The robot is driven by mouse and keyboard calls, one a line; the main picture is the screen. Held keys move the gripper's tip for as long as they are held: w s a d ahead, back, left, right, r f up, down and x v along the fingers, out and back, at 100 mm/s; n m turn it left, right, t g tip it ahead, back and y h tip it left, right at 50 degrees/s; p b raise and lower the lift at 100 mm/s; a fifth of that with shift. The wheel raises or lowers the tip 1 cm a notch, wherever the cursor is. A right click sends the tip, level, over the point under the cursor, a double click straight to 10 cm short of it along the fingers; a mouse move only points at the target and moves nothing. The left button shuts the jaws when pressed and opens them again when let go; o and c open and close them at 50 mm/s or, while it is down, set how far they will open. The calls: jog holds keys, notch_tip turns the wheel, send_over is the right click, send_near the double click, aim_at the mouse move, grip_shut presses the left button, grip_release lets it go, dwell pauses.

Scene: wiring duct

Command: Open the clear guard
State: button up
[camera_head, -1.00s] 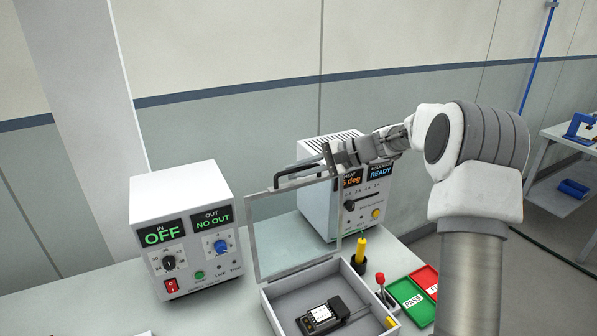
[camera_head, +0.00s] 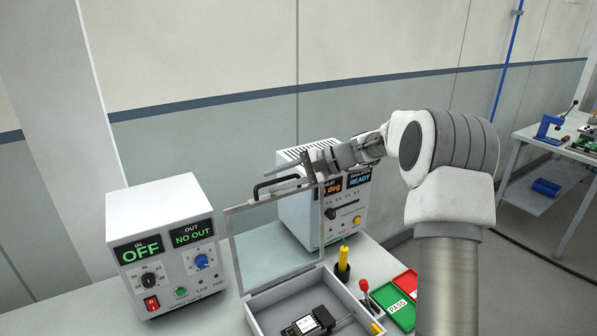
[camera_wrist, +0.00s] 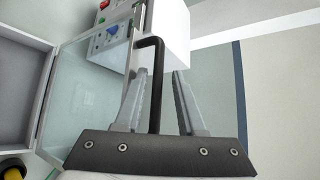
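The clear guard (camera_head: 270,252) is a see-through pane in a grey frame. It stands raised, near upright, at the back of a grey open-topped box (camera_head: 251,314). A black bar handle (camera_head: 262,190) sticks out near the guard's top edge. The guard's pane (camera_wrist: 92,95) and handle (camera_wrist: 156,85) also show in the wrist view. My gripper (camera_head: 308,168) is at the handle. In the wrist view my gripper (camera_wrist: 160,74) is open, one finger on each side of the handle bar, with gaps visible. A black device (camera_head: 310,323) lies in the box.
A white power unit (camera_head: 160,210) stands left of the guard and a second white instrument (camera_head: 310,220) stands close behind it. A yellow-handled tool (camera_head: 344,257), a red-knobbed item (camera_head: 364,285) and green (camera_head: 396,303) and red (camera_head: 408,281) trays lie right of the box.

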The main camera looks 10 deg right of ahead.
jog(key=b+v, duration=0.1)
jog(key=v, duration=1.6)
jog(key=shift+b, duration=0.4)
jog(key=shift+s, duration=0.1)
